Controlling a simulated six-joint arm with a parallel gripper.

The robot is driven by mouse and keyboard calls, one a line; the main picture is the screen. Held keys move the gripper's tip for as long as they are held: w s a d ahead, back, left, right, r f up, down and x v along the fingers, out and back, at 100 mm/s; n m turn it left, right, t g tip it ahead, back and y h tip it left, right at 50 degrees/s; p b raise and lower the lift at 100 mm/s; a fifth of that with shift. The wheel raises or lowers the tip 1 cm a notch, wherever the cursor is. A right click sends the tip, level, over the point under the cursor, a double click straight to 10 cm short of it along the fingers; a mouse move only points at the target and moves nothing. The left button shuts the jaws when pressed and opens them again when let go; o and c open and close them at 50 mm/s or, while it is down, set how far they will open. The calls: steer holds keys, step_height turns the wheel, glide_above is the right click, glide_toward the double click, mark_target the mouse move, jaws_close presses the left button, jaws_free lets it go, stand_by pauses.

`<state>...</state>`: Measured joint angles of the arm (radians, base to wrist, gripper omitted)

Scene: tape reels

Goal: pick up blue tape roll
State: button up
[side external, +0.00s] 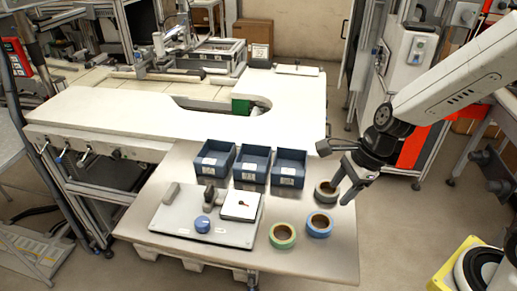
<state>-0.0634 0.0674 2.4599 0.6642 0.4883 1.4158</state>
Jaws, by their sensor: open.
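The blue tape roll (319,224) lies flat on the table near its front right part. A green tape roll (283,236) lies just left of it and a little nearer. A grey tape roll (326,192) lies behind the blue roll. My gripper (335,176) is open, with its fingers pointing down and left, over or beside the grey roll. It is up and right of the blue roll in the picture and apart from it. I cannot tell how high the fingertips are above the table.
Three blue bins (289,168) stand in a row behind the rolls. A grey board (172,220) at left carries a blue knob, a white square plate and small blocks. The table (320,262) is bare in front of the rolls and at its right edge.

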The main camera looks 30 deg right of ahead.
mark_target(318, 212)
steer(key=shift+w+a+r+m, duration=0.15)
steer(key=shift+a+m, duration=0.2)
steer(key=shift+m, duration=0.65)
steer(key=shift+x, duration=1.35)
steer(key=shift+a, duration=0.1)
steer(key=shift+x, duration=2.6)
jaws_close()
